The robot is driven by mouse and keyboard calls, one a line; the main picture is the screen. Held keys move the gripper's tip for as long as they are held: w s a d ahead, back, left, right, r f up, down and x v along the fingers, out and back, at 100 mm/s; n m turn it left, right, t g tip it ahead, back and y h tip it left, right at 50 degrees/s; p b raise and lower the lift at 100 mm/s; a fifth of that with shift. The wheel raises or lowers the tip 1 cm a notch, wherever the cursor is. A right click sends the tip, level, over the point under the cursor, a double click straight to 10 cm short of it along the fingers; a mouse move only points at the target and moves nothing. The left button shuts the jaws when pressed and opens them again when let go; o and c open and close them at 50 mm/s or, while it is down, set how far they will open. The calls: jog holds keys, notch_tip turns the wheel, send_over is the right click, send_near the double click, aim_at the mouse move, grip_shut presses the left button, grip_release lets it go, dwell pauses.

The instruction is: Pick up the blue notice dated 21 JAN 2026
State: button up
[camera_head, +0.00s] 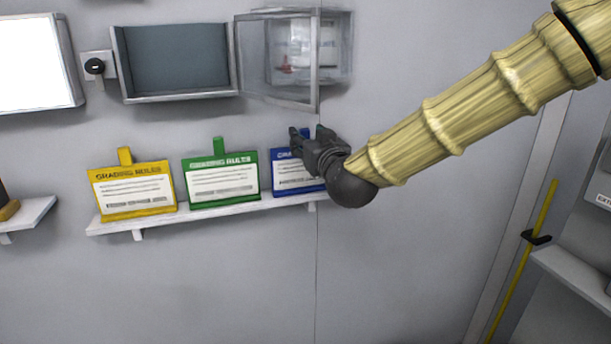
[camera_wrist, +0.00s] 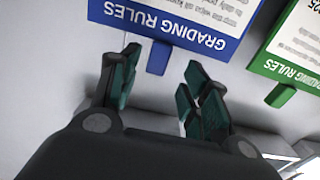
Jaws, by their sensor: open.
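The blue notice (camera_head: 287,186) headed GRADING RULES stands at the right end of the wall shelf, partly hidden behind my gripper in the head view. In the wrist view the blue notice (camera_wrist: 215,42) appears upside down, with its blue tab (camera_wrist: 159,57) toward me. Its date cannot be read. My gripper (camera_wrist: 160,72) is open and empty. The tab lies between the two fingertips in the wrist picture, close to their ends; I cannot tell whether they touch it. In the head view my gripper (camera_head: 298,138) is at the notice's top edge.
A green notice (camera_head: 222,182) and a yellow notice (camera_head: 133,190) stand to the left on the same shelf (camera_head: 190,214). The wall right of the shelf is bare.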

aim_at(307, 134)
jog(key=p+x, duration=0.2)
jog(key=x, duration=0.1)
jog(key=shift+w+d, duration=0.15)
jog(key=shift+d, duration=0.15)
jog(key=shift+p+x, duration=0.35)
jog(key=shift+x, duration=0.65)
jog(key=shift+f, duration=0.15)
grip_shut()
